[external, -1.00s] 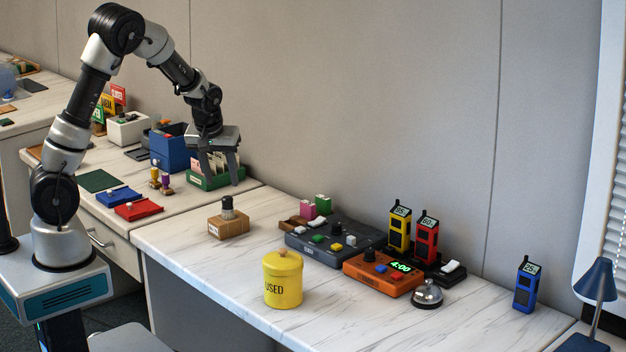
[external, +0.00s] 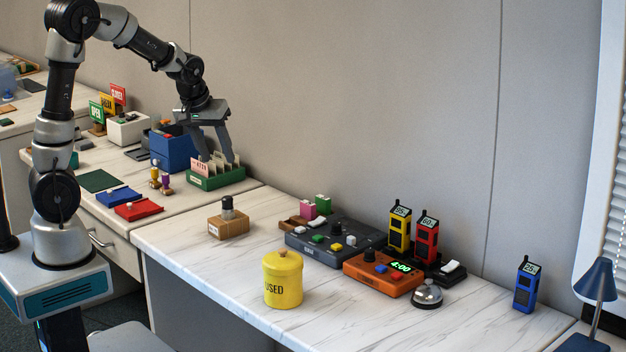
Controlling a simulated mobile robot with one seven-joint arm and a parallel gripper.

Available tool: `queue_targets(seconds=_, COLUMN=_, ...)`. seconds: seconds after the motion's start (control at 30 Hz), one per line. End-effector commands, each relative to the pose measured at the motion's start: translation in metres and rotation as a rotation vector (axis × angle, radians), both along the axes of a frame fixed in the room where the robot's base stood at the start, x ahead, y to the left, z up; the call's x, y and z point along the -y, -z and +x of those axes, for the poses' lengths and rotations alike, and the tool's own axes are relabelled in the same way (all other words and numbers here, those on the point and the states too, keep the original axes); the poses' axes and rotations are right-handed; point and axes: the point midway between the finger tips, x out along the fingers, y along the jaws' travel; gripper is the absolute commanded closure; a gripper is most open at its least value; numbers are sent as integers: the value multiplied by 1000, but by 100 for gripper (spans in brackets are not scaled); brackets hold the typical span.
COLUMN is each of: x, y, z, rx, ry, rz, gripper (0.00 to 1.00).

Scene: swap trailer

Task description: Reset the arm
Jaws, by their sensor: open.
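My gripper (external: 219,160) is at the end of my arm, which reaches over the left counter. Its two fingers point down and stand apart. It appears just above or behind the green card box (external: 222,180), which holds several pale cards and one with a pink label (external: 200,167). I cannot tell whether the fingertips touch the cards. Nothing shows between the fingers.
A blue box (external: 172,150) stands left of the green box. Low blue and red trays (external: 138,211) lie nearer the front. The right counter holds a stamp on a wooden block (external: 229,222), a yellow jar (external: 283,282), a dark console (external: 328,248) and several radios. The wall is close behind.

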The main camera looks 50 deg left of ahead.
Motion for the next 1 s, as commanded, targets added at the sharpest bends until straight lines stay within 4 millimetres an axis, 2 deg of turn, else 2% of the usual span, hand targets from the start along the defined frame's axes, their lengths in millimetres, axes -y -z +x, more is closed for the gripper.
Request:
queue_targets(seconds=0.03, x=7, y=-26, z=-12, rx=38, ry=52, rz=-9, gripper=56)
queue_targets(seconds=0.13, x=21, y=-68, z=-41, rx=97, ry=174, rz=19, gripper=56)
queue_targets(seconds=0.2, x=28, y=-91, z=-64, rx=131, ry=250, rz=56, gripper=56)
queue_targets(seconds=0.3, x=36, y=-112, z=-96, rx=157, ry=330, rz=110, gripper=56)
queue_targets(seconds=0.4, x=40, y=-121, z=-124, rx=166, ry=384, rz=153, gripper=56)
queue_targets(seconds=0.5, x=45, y=-121, z=-153, rx=154, ry=419, rz=172, gripper=56)
queue_targets(seconds=0.73, x=57, y=-91, z=-227, rx=63, ry=466, rz=108, gripper=56)
queue_targets(seconds=0.8, x=57, y=-119, z=-223, rx=64, ry=465, rz=110, gripper=56)
queue_targets(seconds=1.0, x=57, y=-164, z=-222, rx=64, ry=464, rz=110, gripper=56)
